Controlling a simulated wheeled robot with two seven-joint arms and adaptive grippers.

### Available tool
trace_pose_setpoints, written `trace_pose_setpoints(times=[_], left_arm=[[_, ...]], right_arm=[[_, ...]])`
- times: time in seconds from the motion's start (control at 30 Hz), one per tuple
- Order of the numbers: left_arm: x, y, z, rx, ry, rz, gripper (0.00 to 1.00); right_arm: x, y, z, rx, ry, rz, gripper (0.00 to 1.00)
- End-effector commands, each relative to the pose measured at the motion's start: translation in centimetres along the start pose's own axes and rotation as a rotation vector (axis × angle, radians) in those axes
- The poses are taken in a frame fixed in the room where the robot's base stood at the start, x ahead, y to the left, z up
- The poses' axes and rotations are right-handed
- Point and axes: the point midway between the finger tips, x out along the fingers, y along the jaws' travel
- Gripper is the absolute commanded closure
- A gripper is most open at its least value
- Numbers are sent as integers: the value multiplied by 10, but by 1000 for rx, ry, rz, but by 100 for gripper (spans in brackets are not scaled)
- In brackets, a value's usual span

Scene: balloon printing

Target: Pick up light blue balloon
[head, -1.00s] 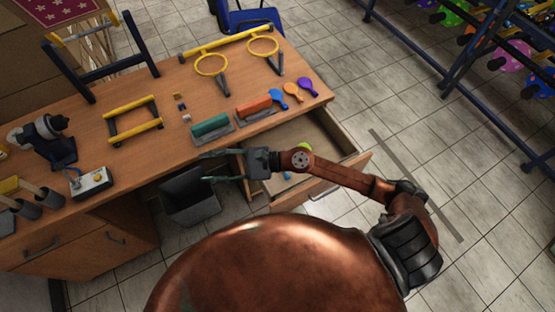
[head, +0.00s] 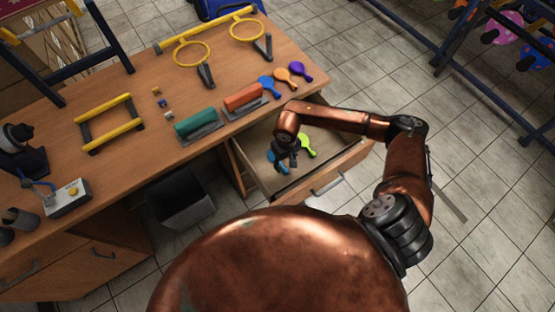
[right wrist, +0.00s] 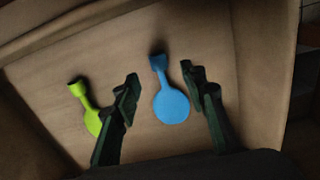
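A light blue balloon (right wrist: 172,106) lies flat on the drawer floor in the right wrist view, its neck pointing up in the picture. In the head view the balloon (head: 271,156) is partly hidden by my right gripper (head: 287,158). In the right wrist view the right gripper (right wrist: 160,85) is open and empty. Its two fingers stand on either side of the blue balloon, apart from it. Another blue balloon (head: 265,84) lies on the desk top in the head view. My left gripper is not in view.
A lime green balloon (right wrist: 92,118) lies in the drawer beside the left finger. The open drawer's front wall (head: 330,176) and side walls surround the gripper. Orange (head: 283,75) and purple (head: 302,72) balloons lie on the desk (head: 145,160). A dark bin (head: 182,200) stands left of the drawer.

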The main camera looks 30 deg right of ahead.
Motion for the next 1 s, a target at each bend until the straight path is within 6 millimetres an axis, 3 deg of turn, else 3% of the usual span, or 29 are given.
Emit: trace_pose_setpoints(times=[0.33, 0.6, 1.0], left_arm=[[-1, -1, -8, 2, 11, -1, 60], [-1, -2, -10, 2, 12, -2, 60], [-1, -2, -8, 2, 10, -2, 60]], right_arm=[[45, 1, 1, 2, -2, -3, 61], [49, 1, 1, 0, 1, -2, 62], [49, 1, 1, 1, 0, -2, 89]])
